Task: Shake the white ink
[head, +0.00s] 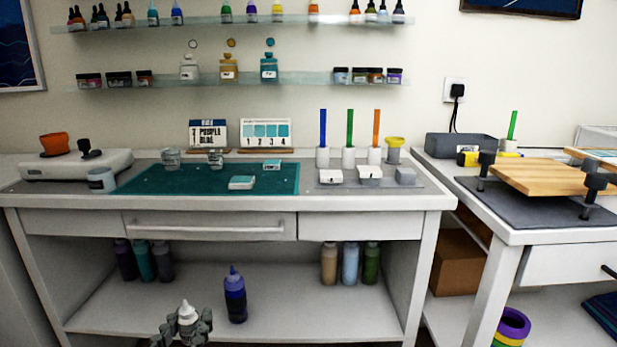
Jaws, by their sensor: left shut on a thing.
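The white ink bottle (187,311) shows at the bottom of the head view, left of the middle, with its pale nozzle pointing up. My left gripper (186,327) is shut around it, with grey fingers on both sides. The bottle looks about upright, in front of the table's lower shelf. Its lower part is hidden by the fingers and the picture's edge. My right gripper is not in view.
A dark blue bottle (235,296) stands on the lower shelf (290,300), just right of my left gripper. Several more bottles stand farther back there. Above, the white table (375,202) carries a green mat (205,181), cups and small blocks.

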